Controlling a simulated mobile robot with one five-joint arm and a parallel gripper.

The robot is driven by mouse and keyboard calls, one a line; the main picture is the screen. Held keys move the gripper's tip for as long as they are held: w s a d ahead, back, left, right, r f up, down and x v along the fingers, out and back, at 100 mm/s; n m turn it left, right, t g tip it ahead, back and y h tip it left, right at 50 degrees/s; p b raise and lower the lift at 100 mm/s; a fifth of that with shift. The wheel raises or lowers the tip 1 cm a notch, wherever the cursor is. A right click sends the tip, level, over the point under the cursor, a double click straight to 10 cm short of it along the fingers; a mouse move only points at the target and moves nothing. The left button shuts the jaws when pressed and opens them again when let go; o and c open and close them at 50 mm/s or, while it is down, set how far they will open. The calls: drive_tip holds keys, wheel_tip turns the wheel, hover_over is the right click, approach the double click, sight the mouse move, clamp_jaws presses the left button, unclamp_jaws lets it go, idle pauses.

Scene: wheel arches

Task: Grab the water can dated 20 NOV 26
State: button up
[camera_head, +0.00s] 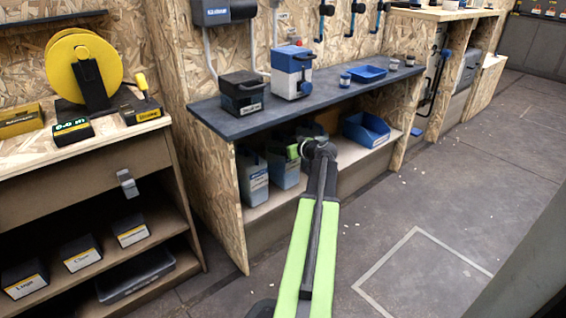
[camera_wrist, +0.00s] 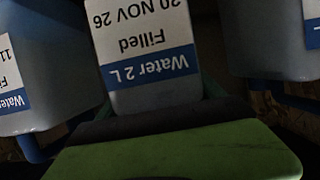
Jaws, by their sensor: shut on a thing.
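The water can dated 20 NOV 26 (camera_wrist: 148,50) fills the middle of the wrist view. Its white and blue label appears upside down and reads "Water 2 L", "Filled", "20 NOV 26". My gripper (camera_wrist: 160,112) is shut on this can, with a green finger pad across its near side. In the head view my gripper (camera_head: 296,151) reaches in under the dark counter, at the grey-blue can (camera_head: 283,171). That can's label is too small to read there.
Another water can (camera_wrist: 40,75) is close on the left in the wrist view, and one (camera_wrist: 275,40) on the right. A further can (camera_head: 253,180) stands at the left end of the lower shelf. A blue bin (camera_head: 366,131) is to the right. The dark counter (camera_head: 330,97) lies above.

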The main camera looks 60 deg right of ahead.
drive_tip(key=c, duration=0.8)
drive_tip(key=shift+r, duration=0.1)
